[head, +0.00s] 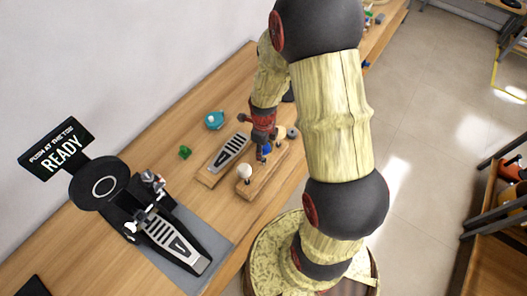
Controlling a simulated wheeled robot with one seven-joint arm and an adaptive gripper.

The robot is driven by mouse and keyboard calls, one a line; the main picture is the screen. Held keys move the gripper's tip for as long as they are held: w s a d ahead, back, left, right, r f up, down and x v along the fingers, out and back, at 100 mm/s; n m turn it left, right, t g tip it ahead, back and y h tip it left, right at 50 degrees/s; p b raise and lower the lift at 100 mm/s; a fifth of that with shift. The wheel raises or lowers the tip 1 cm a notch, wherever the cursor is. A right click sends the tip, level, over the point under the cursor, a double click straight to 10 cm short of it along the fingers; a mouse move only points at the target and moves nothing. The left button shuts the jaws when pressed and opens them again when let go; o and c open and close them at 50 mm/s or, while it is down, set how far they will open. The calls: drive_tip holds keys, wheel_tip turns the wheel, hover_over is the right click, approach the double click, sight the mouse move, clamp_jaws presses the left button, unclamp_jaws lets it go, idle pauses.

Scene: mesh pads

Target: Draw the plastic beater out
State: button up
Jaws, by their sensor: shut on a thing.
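A wooden block (262,182) on the bench carries beaters. One with a white round head (244,171) stands at its near-left end, and a grey-headed one (292,132) shows at its far-right end. My gripper (262,154) points down over the middle of the block, shut on a small blue-headed beater (266,149), which seems to be the plastic one. The fingers hide much of it, and I cannot tell whether its shaft is still in the block.
A drum pedal (172,240) stands on a grey pad at lower left, with a black "READY" sign (57,149) behind it. A silver footboard (229,152) on wood lies left of the block. A teal round object (214,120) and green piece (185,152) lie beyond.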

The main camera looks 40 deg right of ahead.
drive_tip(key=shift+r+p, duration=0.85)
drive_tip(key=shift+r, duration=0.5)
drive_tip(key=shift+c, duration=0.2)
drive_tip(key=shift+r+p, duration=1)
drive_tip(key=shift+r, duration=0.45)
